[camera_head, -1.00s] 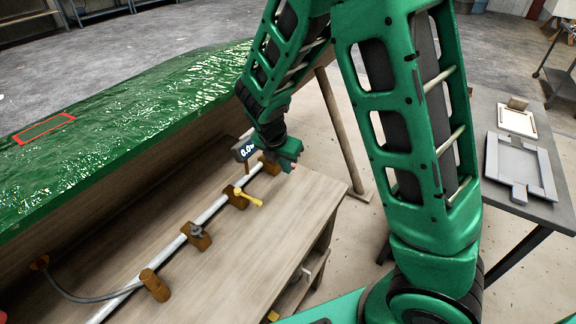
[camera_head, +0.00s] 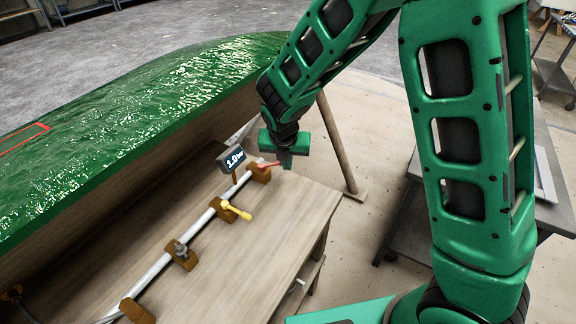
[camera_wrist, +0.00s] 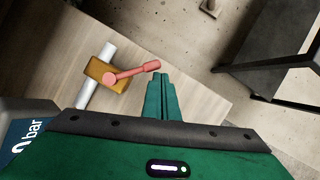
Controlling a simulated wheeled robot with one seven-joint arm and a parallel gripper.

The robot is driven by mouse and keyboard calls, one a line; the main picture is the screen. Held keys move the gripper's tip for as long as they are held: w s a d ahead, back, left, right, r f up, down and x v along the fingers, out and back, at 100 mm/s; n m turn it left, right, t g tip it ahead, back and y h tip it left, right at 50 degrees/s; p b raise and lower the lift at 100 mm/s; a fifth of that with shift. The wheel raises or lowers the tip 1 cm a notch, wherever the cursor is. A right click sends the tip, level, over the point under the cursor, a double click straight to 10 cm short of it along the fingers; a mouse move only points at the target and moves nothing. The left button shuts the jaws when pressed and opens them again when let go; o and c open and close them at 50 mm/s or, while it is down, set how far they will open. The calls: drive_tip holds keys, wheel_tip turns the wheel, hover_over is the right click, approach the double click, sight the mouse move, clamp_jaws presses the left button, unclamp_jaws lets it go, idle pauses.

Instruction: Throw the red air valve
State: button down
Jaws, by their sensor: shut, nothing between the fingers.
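The red air valve (camera_head: 266,164) sits on the far wooden block at the end of the white pipe. Its red lever (camera_wrist: 135,73) points out from the pipe, across it, towards my gripper in the wrist view. My gripper (camera_wrist: 159,80) is shut and empty, with its fingertips at the round end of the lever; I cannot tell whether they touch. In the head view my gripper (camera_head: 286,163) is just right of the valve, above the bench.
A yellow valve handle (camera_head: 236,210) and a grey fitting (camera_head: 181,249) sit nearer along the pipe (camera_head: 199,224). The green hull mould (camera_head: 120,105) rises on the left. The wooden bench top (camera_head: 265,240) is clear on the right. A dark side table (camera_head: 400,215) stands beyond.

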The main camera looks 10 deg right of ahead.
drive_tip(key=shift+w+d, duration=0.2)
drive_tip(key=shift+w, duration=1.7)
drive_tip(key=shift+w+a, duration=0.1)
drive_tip(key=shift+w, duration=0.05)
drive_tip(key=shift+a, duration=0.15)
drive_tip(key=shift+s+a, duration=0.35)
drive_tip(key=shift+a, duration=0.4)
drive_tip(key=shift+s, duration=0.2)
drive_tip(key=s+d, duration=0.2)
drive_tip(key=s, duration=0.1)
drive_tip(key=shift+d+r, duration=0.1)
drive_tip(key=shift+d, duration=0.3)
wheel_tip(320, 180, up, 9)
drive_tip(key=s+d, duration=0.2)
drive_tip(key=shift+s+d, duration=0.25)
drive_tip(key=shift+s, duration=0.1)
